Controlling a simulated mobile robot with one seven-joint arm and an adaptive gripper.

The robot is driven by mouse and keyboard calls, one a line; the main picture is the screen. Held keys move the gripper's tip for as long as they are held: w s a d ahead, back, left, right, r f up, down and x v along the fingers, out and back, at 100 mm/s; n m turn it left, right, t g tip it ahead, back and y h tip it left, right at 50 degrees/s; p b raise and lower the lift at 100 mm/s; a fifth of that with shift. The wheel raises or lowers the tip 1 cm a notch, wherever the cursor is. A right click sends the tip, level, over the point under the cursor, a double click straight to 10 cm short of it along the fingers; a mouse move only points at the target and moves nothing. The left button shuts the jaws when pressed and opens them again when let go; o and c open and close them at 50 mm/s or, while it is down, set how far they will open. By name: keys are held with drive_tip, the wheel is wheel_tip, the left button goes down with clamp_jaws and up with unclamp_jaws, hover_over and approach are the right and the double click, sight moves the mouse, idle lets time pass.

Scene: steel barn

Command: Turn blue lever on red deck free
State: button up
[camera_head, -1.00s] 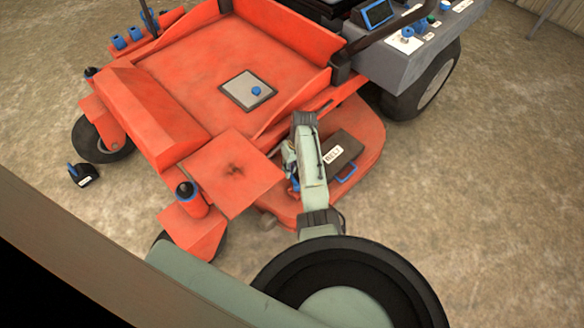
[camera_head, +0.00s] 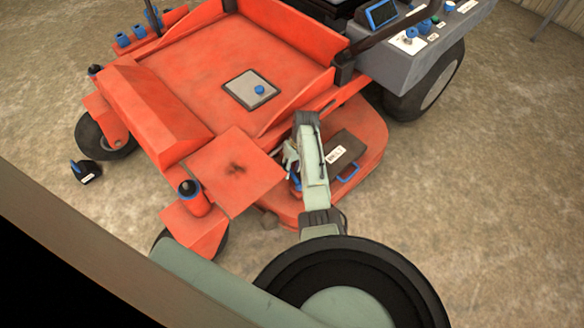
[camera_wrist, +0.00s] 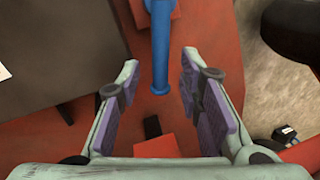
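The blue lever (camera_wrist: 160,45) stands out between my fingers in the wrist view, with its rounded end towards me. In the head view only a bit of blue (camera_head: 296,182) shows beside my arm. The red deck (camera_head: 372,128) lies under my arm at the mower's side; it also shows in the wrist view (camera_wrist: 95,115). My gripper (camera_wrist: 158,76) is open, one finger on each side of the lever, with gaps on both sides. In the head view my gripper (camera_head: 291,156) is small and partly hidden by my arm.
A dark cover (camera_head: 345,146) labelled BELT, with a blue handle, sits on the deck close to my arm. A red footplate (camera_head: 235,172) is to the left. A small black block (camera_head: 87,172) with a blue part lies on the floor. Floor at right is clear.

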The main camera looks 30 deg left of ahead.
wheel_tip(320, 180, up, 12)
drive_tip(key=w+d, duration=0.1)
drive_tip(key=w, duration=0.1)
drive_tip(key=shift+d, duration=0.2)
drive_tip(key=shift+f, duration=0.1)
drive_tip(key=shift+c, duration=0.2)
